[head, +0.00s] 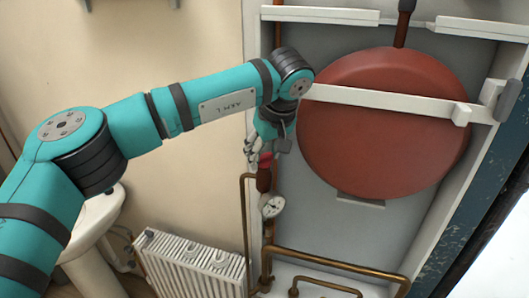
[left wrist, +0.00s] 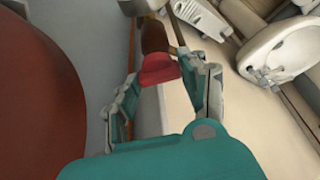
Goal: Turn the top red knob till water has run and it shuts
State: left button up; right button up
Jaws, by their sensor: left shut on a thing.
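The top red knob (head: 265,159) sits on the copper pipe left of the big red tank, above the round gauge. My left gripper (head: 259,152) reaches it from above and is shut on it. In the left wrist view the red knob (left wrist: 158,69) lies between the two fingertips, at the end of a brown pipe fitting. The gripper hides part of the knob in the head view. I see no running water. My right gripper is in neither view.
The red tank (head: 375,125) with its white strap (head: 385,99) stands close right of the gripper. A pressure gauge (head: 271,206) and copper pipes (head: 320,262) are below. A white radiator (head: 190,262) and a basin (head: 93,222) stand lower left.

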pick_arm(q)
jog(key=o, duration=1.2)
jog(key=v, duration=1.2)
jog(key=shift+s+d, duration=0.1)
